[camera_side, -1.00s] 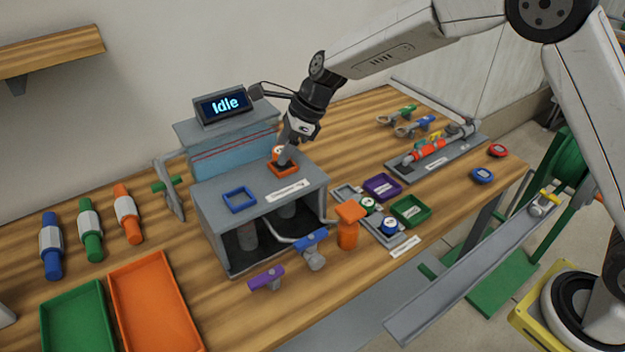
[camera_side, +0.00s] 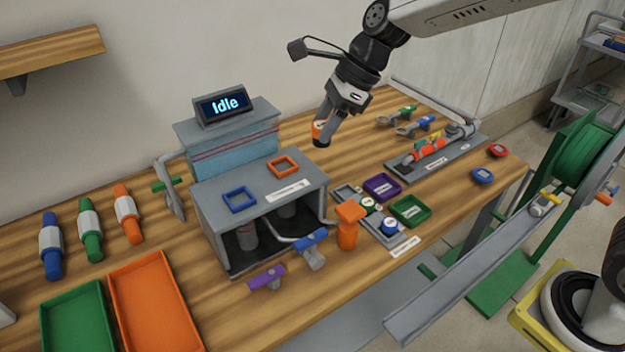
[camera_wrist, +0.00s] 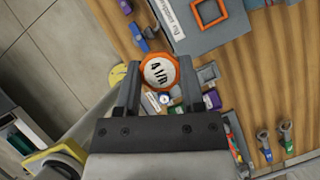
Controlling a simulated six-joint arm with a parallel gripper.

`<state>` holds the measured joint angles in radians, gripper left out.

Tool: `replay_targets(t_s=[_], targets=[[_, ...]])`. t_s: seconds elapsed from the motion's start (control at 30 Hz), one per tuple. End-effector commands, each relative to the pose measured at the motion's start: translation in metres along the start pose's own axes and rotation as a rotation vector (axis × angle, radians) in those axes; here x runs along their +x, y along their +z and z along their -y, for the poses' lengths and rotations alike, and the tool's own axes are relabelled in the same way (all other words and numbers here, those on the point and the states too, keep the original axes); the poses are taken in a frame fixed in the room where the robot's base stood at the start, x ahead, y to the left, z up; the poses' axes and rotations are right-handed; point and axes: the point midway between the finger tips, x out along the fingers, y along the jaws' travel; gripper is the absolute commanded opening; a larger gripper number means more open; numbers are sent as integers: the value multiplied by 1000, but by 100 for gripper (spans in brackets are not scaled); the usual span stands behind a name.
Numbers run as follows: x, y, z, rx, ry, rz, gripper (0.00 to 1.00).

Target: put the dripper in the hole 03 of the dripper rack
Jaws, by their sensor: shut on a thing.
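My gripper (camera_side: 324,134) is shut on the orange dripper (camera_wrist: 158,71), held in the air above the bench. The grey dripper rack (camera_side: 347,192) lies on the bench, below and to the right of my gripper in the side view. A green dripper (camera_side: 367,203) and a blue dripper (camera_side: 389,224) sit in it. The hole numbers are too small to read, and my fingers partly hide the rack in the wrist view.
A grey test stand (camera_side: 262,195) with an empty orange frame (camera_side: 284,166) and a blue frame (camera_side: 239,199) stands left of the rack.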

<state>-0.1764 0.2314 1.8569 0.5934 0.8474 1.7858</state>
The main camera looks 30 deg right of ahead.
Motion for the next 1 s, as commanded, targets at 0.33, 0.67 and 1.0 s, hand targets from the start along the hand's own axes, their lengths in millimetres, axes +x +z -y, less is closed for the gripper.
replay_targets(t_s=[0.33, 0.67, 1.0], targets=[[-22, -10, -25, 1, -1, 1, 0], [-27, -12, -30, 1, 0, 0, 0], [-26, -12, -30, 1, 0, 0, 0]])
